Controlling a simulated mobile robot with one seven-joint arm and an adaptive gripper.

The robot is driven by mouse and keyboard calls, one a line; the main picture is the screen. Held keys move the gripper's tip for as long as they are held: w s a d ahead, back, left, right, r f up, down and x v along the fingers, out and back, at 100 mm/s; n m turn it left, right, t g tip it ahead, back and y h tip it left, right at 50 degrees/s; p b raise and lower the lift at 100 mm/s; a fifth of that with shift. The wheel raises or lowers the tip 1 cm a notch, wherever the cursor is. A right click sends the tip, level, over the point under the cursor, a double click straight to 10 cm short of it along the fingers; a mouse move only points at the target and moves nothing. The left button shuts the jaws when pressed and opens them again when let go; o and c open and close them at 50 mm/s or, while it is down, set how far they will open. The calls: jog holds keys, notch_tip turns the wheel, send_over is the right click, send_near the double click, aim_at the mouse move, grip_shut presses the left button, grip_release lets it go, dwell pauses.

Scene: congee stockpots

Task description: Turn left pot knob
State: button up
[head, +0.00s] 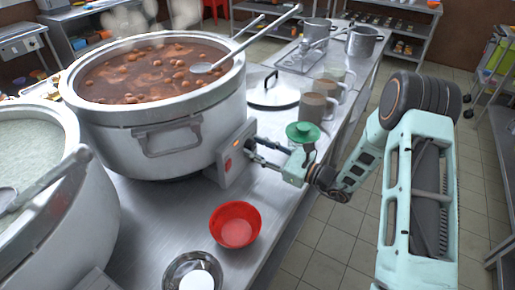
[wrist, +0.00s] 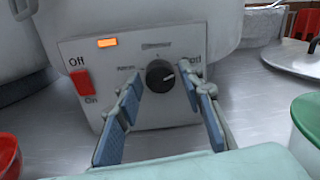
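A large steel pot of brown stew (head: 165,150) stands on the steel counter, with a grey control box (head: 232,153) on its right side. The box's panel (wrist: 85,50) fills the middle of the wrist view. It bears a black round knob (wrist: 160,76) with a pale pointer mark, a red Off/On switch (wrist: 83,83) and a lit orange lamp (wrist: 107,43). My gripper (head: 258,152) is in front of the box. In the wrist view my gripper (wrist: 163,92) is open, its blue-padded fingers on either side of the knob. Finger contact with the knob cannot be told.
A second large pot (head: 75,225) of pale congee stands at the left edge. A red bowl (head: 236,225) and a dark-rimmed bowl (head: 193,273) are on the counter's front. A green-lidded container (head: 303,135), cups (head: 316,106) and a pot lid (head: 272,92) sit close to my gripper.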

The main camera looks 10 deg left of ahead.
jog(key=c, duration=0.8)
jog(key=shift+f+b, duration=0.1)
jog(key=shift+b, duration=0.35)
jog(key=n+b, duration=0.2)
jog(key=shift+f+b, duration=0.15)
jog(key=shift+b, duration=0.15)
jog(key=n+b, duration=0.4)
jog(key=b, duration=0.2)
jog(key=shift+f+n, duration=0.15)
jog(key=shift+n, duration=0.25)
jog(key=n+b, duration=0.5)
jog(key=b, duration=0.2)
jog(key=shift+y+b, duration=0.3)
jog(key=shift+b, duration=0.05)
jog(key=n+b, duration=0.2)
jog(key=b, duration=0.1)
jog(key=shift+r+g, duration=0.2)
jog(key=shift+g, duration=0.1)
jog(key=shift+r+n, duration=0.1)
jog(key=shift+n, duration=0.2)
